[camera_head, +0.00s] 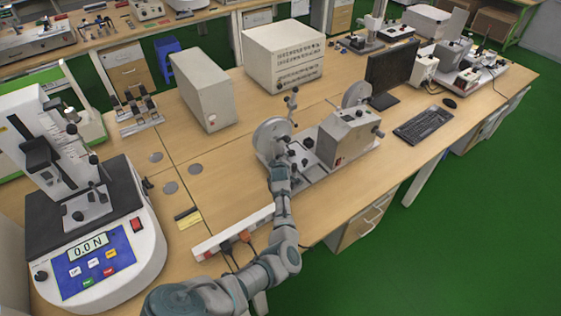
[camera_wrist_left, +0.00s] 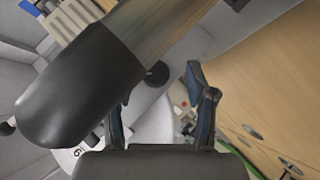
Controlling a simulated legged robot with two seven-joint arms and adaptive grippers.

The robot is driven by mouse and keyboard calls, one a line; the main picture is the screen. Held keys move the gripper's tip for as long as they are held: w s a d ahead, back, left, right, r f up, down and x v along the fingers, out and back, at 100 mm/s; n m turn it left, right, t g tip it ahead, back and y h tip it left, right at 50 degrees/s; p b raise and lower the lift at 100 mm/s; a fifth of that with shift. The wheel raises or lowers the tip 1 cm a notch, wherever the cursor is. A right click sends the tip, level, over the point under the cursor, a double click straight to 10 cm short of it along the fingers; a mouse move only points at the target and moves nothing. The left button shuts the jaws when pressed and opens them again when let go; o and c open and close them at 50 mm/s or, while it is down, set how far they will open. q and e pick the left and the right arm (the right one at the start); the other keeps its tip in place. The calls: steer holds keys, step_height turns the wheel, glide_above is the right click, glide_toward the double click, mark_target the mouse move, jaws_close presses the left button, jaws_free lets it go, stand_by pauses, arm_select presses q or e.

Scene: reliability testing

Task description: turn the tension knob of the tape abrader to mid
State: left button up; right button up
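The tape abrader (camera_head: 346,137) stands on the wooden bench in the middle of the head view, a grey metal body with round reels. Dark knobs (camera_head: 308,142) show on its near left side. My left gripper (camera_head: 280,172) is at this side, beside the front reel (camera_head: 272,138). In the wrist view my left gripper (camera_wrist_left: 163,88) has its fingers spread and empty. A round black knob (camera_wrist_left: 157,73) shows between and beyond the fingertips, apart from them. I cannot tell whether it is the tension knob or how it is set. My right gripper is out of view.
A large black handle (camera_wrist_left: 80,85) on a shaft crosses the wrist view close to the camera. A power strip (camera_head: 232,231) lies at the bench front. A force tester (camera_head: 85,230) stands left; a keyboard (camera_head: 425,124) and monitor (camera_head: 390,70) right.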

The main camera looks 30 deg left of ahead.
arm_select(q)
steer(key=shift+r, duration=0.2)
steer(key=v, duration=1.1)
steer(key=shift+s+d, duration=0.25)
steer(key=shift+s, duration=0.05)
